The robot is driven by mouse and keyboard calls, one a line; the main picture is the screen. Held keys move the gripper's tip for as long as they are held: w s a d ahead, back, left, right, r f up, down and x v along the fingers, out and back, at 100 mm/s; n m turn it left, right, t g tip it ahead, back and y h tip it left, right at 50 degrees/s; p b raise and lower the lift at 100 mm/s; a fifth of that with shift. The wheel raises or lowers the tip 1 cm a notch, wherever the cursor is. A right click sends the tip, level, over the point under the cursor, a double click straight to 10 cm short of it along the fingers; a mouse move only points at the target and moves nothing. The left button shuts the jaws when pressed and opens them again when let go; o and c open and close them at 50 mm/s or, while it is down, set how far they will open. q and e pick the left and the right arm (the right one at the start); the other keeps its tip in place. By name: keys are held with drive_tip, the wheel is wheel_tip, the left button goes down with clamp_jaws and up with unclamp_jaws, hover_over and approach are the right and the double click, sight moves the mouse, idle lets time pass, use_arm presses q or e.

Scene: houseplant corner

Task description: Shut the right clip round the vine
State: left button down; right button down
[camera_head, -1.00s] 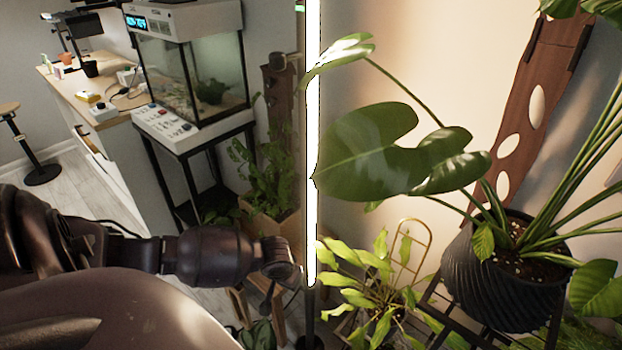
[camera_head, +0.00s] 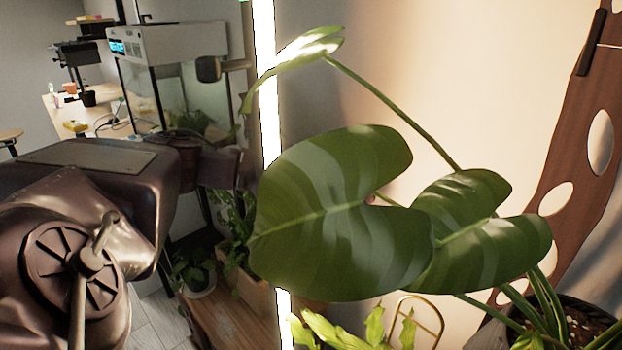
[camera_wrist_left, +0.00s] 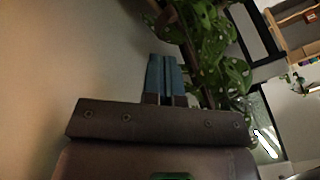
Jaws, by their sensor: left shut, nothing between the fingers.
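My left gripper (camera_wrist_left: 165,80) shows in the left wrist view with its blue-grey fingers together and nothing between them. A leafy plant with pale-spotted leaves (camera_wrist_left: 225,72), possibly the vine, is beside and beyond the fingertips, to the right. I cannot tell whether the gripper touches it. In the head view my left arm (camera_head: 100,170) comes in from the left; its gripper cannot be made out there. I cannot make out the right clip in either view. My right gripper is not in view.
Large split leaves (camera_head: 340,215) fill the middle of the head view. A bright upright light tube (camera_head: 268,100) stands left of them. A brown board with oval holes (camera_head: 585,150) leans at right. A glass tank (camera_head: 190,95) stands behind my arm.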

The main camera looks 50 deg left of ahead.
use_arm(q)
drive_tip(key=shift+d+r, duration=0.1)
drive_tip(key=w+b+x, duration=0.1)
drive_tip(key=b+x, duration=0.2)
drive_tip(key=x, duration=0.7)
drive_tip(key=shift+s+b, duration=0.35)
drive_tip(key=shift+s, duration=0.1)
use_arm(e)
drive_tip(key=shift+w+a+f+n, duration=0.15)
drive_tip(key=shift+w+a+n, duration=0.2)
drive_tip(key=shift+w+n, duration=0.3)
use_arm(q)
drive_tip(key=shift+s+r+m+p, duration=0.15)
drive_tip(key=shift+s+m+p, duration=0.15)
drive_tip(key=shift+p, duration=1.2)
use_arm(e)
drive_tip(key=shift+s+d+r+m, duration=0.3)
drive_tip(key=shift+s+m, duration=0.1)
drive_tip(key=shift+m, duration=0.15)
